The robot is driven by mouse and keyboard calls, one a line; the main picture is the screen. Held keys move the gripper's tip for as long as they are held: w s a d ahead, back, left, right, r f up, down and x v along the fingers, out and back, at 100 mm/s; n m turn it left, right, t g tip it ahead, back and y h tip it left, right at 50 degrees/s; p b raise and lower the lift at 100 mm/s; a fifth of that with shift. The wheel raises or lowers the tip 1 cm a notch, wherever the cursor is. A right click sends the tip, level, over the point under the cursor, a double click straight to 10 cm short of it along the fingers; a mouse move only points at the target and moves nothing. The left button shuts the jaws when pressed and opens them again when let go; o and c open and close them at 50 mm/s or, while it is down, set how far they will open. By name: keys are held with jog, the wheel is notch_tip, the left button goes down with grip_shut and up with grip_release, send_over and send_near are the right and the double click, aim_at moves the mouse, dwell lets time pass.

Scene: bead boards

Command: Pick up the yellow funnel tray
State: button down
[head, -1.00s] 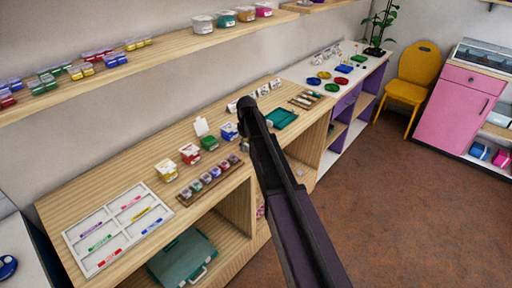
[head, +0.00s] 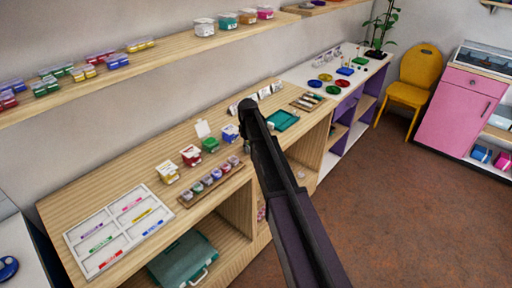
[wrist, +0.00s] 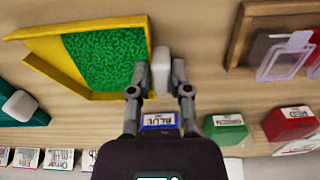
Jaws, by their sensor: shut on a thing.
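The yellow funnel tray (wrist: 62,60) lies at the upper left in the wrist view, with a layer of green beads (wrist: 105,58) in it. A white grip block (wrist: 161,70) stands at its right end. My gripper (wrist: 160,78) has its two fingers on either side of this block and is shut on it. I cannot tell whether the tray is clear of the worktop. In the head view my arm hides the yellow tray and the fingers.
A teal tray (head: 283,121) lies beside my arm; it also shows at the wrist view's left edge (wrist: 38,116). Blue (wrist: 160,121), green (wrist: 226,130) and red (wrist: 289,124) labelled boxes stand near the fingers. A wooden frame (wrist: 243,35) is at upper right.

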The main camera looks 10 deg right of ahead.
jog(key=shift+r, duration=0.1)
notch_tip(320, 180, up, 2)
jog(key=p, duration=0.2)
jog(key=shift+r+p, duration=0.25)
jog(key=shift+p, duration=0.1)
jog(key=shift+s+r+p, duration=0.3)
jog(key=shift+r+p, duration=0.35)
jog(key=s+a+r+p, duration=0.1)
jog(key=s+a, duration=0.1)
jog(key=s, duration=1.3)
jog(key=shift+a, duration=0.25)
jog(key=shift+s, duration=0.1)
